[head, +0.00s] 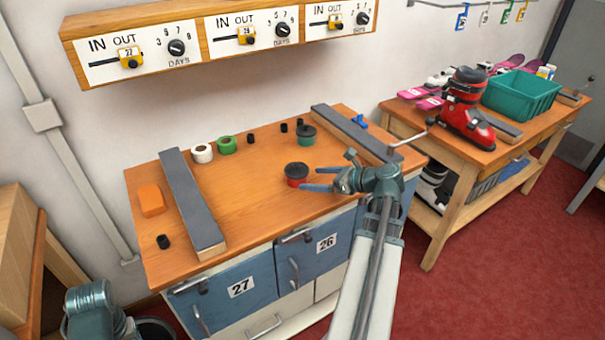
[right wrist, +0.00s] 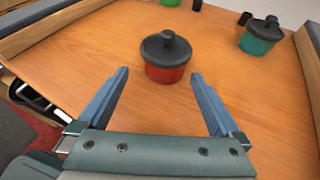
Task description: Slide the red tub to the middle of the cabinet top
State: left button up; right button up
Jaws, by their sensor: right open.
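The red tub (head: 297,181) with its black knobbed lid stands upright on the orange wooden cabinet top (head: 240,200), right of its middle. It also shows in the right wrist view (right wrist: 166,60), just beyond the fingertips and between their lines. My right gripper (head: 308,180) is open, its two blue fingers pointing at the tub from the right; in the right wrist view (right wrist: 158,78) the space between the fingers is empty and the tub looks apart from them. My left arm shows at the lower left of the head view; its fingers are not visible.
Grey-topped rails (head: 192,200) and (head: 355,134) flank the cabinet top. A green tub (head: 306,135), tape rolls (head: 226,145) and small black pieces stand along the back. An orange block (head: 151,200) lies at left. The middle of the top is clear.

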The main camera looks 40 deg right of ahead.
jog(key=p+v, duration=0.2)
jog(key=v, duration=0.4)
jog(key=shift+s+r, duration=0.15)
jog(key=shift+s, duration=0.2)
pick_arm(q)
notch_tip(320, 180, up, 3)
jog(key=shift+f, duration=0.2)
jog(key=shift+s, duration=0.1)
pick_arm(e)
jog(key=shift+s, duration=0.1)
